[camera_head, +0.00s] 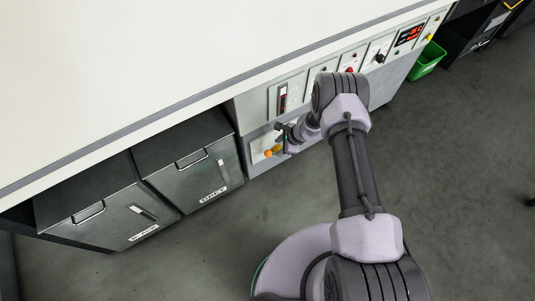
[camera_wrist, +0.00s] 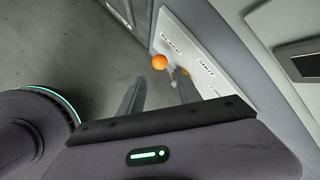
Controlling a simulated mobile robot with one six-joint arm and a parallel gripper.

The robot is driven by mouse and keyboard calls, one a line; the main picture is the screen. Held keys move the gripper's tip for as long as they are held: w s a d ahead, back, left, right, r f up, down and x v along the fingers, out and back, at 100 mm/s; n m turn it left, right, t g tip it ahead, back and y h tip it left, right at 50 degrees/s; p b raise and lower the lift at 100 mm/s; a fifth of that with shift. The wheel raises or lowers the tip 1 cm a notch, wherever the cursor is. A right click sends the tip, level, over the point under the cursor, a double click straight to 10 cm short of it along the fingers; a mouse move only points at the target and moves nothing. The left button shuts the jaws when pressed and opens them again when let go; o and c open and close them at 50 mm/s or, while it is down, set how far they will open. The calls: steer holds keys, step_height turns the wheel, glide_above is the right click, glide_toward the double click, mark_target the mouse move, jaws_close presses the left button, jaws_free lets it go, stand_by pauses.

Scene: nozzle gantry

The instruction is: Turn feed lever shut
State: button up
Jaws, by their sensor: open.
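The feed lever shows as an orange ball knob (camera_wrist: 160,62) on a thin rod in the wrist view. The rod runs to a white plate (camera_wrist: 197,52) with several small dark labels, too small to read surely. In the head view the orange knob (camera_head: 268,153) stands out low on the cabinet front. My gripper (camera_wrist: 158,77) is open. In the wrist view the knob appears between and just beyond its two fingertips, and nothing is held. In the head view my gripper (camera_head: 281,139) is close beside the knob, partly hidden by my wrist.
The grey cabinet carries a control panel (camera_head: 327,75) with knobs and a red display (camera_head: 410,33). A white countertop (camera_head: 150,60) overhangs above. Two dark bins (camera_head: 187,155) stand to the left. A green bin (camera_head: 428,60) is at the right. The floor in front is clear.

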mark_target(270, 153)
steer(key=b+x, duration=0.6)
steer(key=x, duration=0.6)
steer(key=shift+a+f, duration=0.15)
steer(key=shift+c, duration=0.2)
jaws_close()
stand_by(0.6)
